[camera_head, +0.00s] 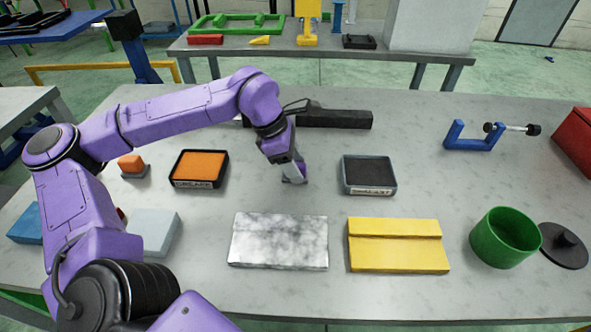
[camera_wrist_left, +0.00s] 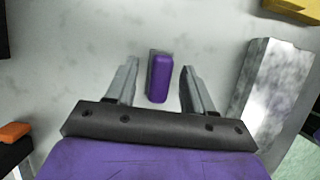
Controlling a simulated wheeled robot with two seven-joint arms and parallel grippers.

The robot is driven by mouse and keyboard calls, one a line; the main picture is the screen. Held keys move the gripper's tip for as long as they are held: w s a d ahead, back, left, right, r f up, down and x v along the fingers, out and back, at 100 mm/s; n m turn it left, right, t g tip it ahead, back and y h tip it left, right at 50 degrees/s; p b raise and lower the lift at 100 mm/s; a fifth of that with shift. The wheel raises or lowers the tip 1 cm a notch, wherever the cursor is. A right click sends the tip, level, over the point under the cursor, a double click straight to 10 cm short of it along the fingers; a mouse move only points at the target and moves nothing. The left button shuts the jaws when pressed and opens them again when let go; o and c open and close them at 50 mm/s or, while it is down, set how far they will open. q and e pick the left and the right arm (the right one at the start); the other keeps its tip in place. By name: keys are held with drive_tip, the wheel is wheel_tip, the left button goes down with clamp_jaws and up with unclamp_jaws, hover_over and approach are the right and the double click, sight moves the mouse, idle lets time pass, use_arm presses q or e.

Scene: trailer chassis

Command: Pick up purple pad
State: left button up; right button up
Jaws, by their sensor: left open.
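The purple pad (camera_wrist_left: 160,78) is a small rounded block on the grey table in the left wrist view. It lies between the fingers of my left gripper (camera_wrist_left: 157,88), with a gap on each side. My left gripper is open, and no contact with the pad shows. In the head view my left gripper (camera_head: 294,174) points down at the table's middle, behind the marbled block. It mostly hides the pad there; only a small purple patch shows by the fingertips. My right gripper is not in view.
An orange-filled black tray (camera_head: 199,168) stands left of the gripper, a dark-filled tray (camera_head: 369,175) right. The marbled block (camera_head: 278,241) and yellow block (camera_head: 398,246) lie in front. A long black object (camera_head: 335,119) lies behind. A green cup (camera_head: 505,238) stands at right.

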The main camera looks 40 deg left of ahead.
use_arm(q)
drive_tip(key=shift+d+f, duration=0.1)
drive_tip(key=shift+f, duration=0.1)
drive_tip(key=shift+c, duration=0.3)
clamp_jaws()
